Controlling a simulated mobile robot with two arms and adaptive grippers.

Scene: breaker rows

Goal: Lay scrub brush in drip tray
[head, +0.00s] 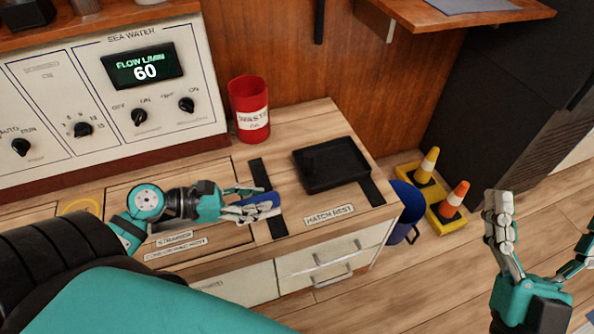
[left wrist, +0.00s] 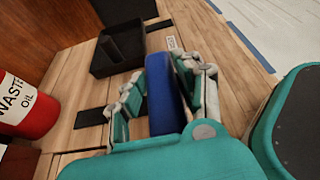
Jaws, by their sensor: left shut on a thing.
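The blue scrub brush (head: 264,200) is between the fingers of my left gripper (head: 256,203), over the counter just left of the drip tray. The left wrist view shows the blue body (left wrist: 163,97) lengthwise between both fingers; I cannot make out bristles. My left gripper is shut on it. The drip tray (head: 331,186) is black, shallow and rectangular, on the right part of the counter; the left wrist view shows it (left wrist: 117,69) beyond the fingertips. The brush is apart from the tray. My right gripper (head: 500,205) is raised at the right, fingers pointing up; its opening is unclear.
A red waste oil can (head: 248,110) stands behind, left of the tray. Black strips (head: 267,198) and labels mark the counter (head: 300,120). A blue bucket (head: 408,205) and cones (head: 453,201) stand on the floor beyond the counter's right edge. A control panel (head: 110,90) rises at the back left.

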